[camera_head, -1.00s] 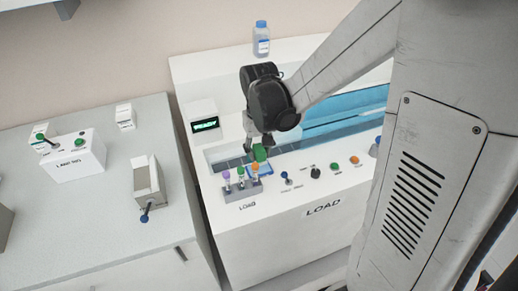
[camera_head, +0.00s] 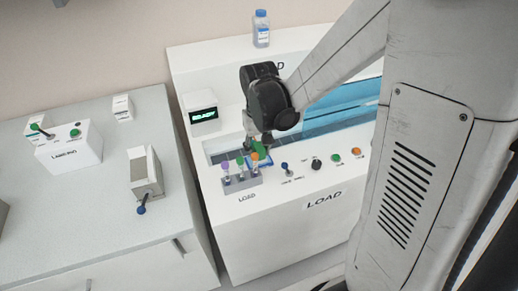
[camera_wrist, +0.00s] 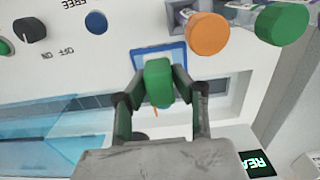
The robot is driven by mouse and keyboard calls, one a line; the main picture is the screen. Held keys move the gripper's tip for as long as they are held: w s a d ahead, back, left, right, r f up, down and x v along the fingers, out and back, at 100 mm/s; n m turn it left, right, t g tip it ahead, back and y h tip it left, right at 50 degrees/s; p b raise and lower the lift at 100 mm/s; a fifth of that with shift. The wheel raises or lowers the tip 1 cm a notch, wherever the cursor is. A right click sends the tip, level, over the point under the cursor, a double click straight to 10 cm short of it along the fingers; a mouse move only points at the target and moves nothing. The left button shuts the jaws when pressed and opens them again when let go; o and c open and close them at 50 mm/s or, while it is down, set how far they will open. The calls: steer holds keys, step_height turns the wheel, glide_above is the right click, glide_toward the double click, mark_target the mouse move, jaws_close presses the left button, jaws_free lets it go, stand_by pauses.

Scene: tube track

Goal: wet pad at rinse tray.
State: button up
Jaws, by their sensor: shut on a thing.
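My gripper (camera_wrist: 160,85) is shut on a green pad (camera_wrist: 158,82), a small block with rounded edges. The pad also shows in the head view (camera_head: 260,148), below my dark wrist. A small pale tray with a blue rim (camera_wrist: 136,60) lies just past the fingertips in the wrist view. The pad overlaps the tray's near edge in that picture. I cannot tell whether they touch. In the head view, only a bit of the blue rim (camera_head: 267,162) shows beside the tube rack.
A grey rack (camera_head: 243,182) with purple, green and orange capped tubes stands close beside the tray. Knobs and buttons (camera_head: 316,164) line the panel to the right. A recessed channel under a clear blue cover (camera_head: 345,105) lies behind. A lit display (camera_head: 204,115) stands to the left.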

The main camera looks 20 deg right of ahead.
mark_target(259, 146)
steer(key=shift+o, duration=0.2)
steer(key=shift+f+b, duration=0.55)
steer(key=shift+b, duration=0.05)
stand_by(1.7)
steer(key=shift+r, duration=0.1)
steer(key=shift+c, duration=0.2)
steer(key=shift+r+p, duration=2.35)
steer(key=shift+r, duration=1.1)
